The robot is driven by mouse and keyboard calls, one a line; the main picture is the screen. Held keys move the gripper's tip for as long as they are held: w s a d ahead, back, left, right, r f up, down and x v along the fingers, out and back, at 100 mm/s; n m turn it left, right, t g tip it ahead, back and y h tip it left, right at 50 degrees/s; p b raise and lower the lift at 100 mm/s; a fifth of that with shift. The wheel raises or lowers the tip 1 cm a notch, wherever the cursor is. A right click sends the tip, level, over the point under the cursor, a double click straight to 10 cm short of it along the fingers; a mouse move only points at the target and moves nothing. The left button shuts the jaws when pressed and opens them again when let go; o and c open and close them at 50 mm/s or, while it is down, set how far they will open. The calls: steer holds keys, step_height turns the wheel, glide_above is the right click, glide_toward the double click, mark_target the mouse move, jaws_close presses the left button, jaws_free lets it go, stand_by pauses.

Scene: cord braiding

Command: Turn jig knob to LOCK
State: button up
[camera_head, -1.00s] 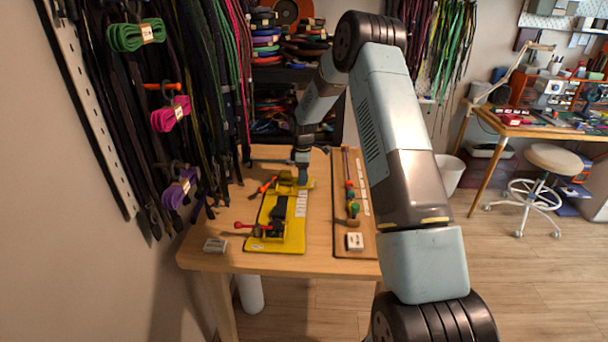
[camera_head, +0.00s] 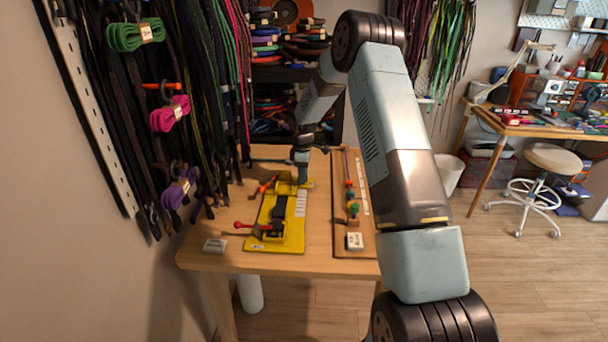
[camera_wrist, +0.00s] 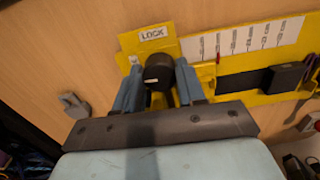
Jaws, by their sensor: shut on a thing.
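The yellow jig (camera_head: 292,232) lies on the wooden table. It also shows in the wrist view (camera_wrist: 240,97). The jig's black knob (camera_wrist: 158,72) sits between the fingers of my gripper (camera_wrist: 160,85) in the wrist view, and the gripper is shut on it. A white mark shows on the knob's side. A white LOCK label (camera_wrist: 153,34) is on the yellow plate just beyond the knob. In the head view my gripper (camera_head: 303,180) is at the jig's far end, and the knob is hidden there.
A red-handled lever (camera_head: 243,225) is at the jig's near end. A wooden board (camera_head: 340,245) with coloured pieces lies to the right. A small grey block (camera_head: 215,245) is at the table's near left. Cords hang along the left wall.

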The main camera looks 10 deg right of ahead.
steer(key=m, duration=0.4)
steer(key=shift+m, duration=0.3)
steer(key=m, duration=0.8)
steer(key=shift+m, duration=2.3)
steer(key=o, duration=1.1)
steer(key=shift+c, duration=0.2)
step_height(320, 180, up, 14)
steer(key=shift+f, duration=0.15)
